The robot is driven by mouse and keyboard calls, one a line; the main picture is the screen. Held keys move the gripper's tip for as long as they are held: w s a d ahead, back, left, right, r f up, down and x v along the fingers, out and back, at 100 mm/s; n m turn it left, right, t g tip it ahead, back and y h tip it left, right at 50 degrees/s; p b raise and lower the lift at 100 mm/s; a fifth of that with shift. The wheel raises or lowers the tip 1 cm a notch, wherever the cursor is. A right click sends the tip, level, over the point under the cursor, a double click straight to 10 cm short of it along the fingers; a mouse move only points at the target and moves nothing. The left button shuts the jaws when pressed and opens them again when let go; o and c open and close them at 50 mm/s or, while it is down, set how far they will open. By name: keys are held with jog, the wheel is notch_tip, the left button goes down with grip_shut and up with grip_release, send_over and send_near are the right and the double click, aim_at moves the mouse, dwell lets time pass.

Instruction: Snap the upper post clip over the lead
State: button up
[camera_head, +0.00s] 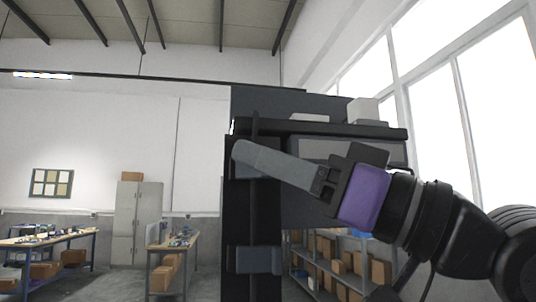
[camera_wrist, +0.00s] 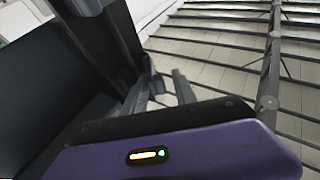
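A tall dark post (camera_head: 236,215) stands in the middle of the head view. A grey lower clip (camera_head: 258,260) sits on it. The upper clip is mostly hidden behind my gripper (camera_head: 240,152), whose grey finger reaches left across the post's upper part. A thin dark strand, perhaps the lead (camera_head: 255,124), rises just above the finger. In the wrist view, my gripper (camera_wrist: 163,84) has two grey fingers with a gap between them, beside a dark upright part (camera_wrist: 112,35). Small dark parts lie near the fingertips; I cannot tell whether they touch.
A dark unit with a ledge (camera_head: 360,130) and a pale box (camera_head: 363,110) on top stands behind my arm. Shelves with cartons (camera_head: 345,265) are at lower right. Two workbenches (camera_head: 172,245) and a grey cabinet (camera_head: 137,222) are far back left. The space left of the post is open.

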grip_shut()
jog(key=shift+a+f, duration=0.1)
jog(key=shift+w+f+n+g+y+b, duration=0.15)
jog(key=shift+n+g+b, duration=0.2)
jog(key=shift+g, duration=0.2)
jog(key=shift+w+n+g+y+b, duration=0.15)
jog(key=shift+n+g+b, duration=0.1)
jog(key=shift+g+b, duration=0.25)
jog(key=n+g, duration=0.1)
jog(key=g, duration=0.1)
jog(key=n+g, duration=0.1)
jog(key=g, duration=0.1)
jog(key=w+n+g, duration=0.1)
jog(key=g, duration=0.1)
jog(key=shift+d+r+g+y, duration=0.2)
jog(key=shift+d+g+y, duration=0.15)
jog(key=shift+y, duration=0.05)
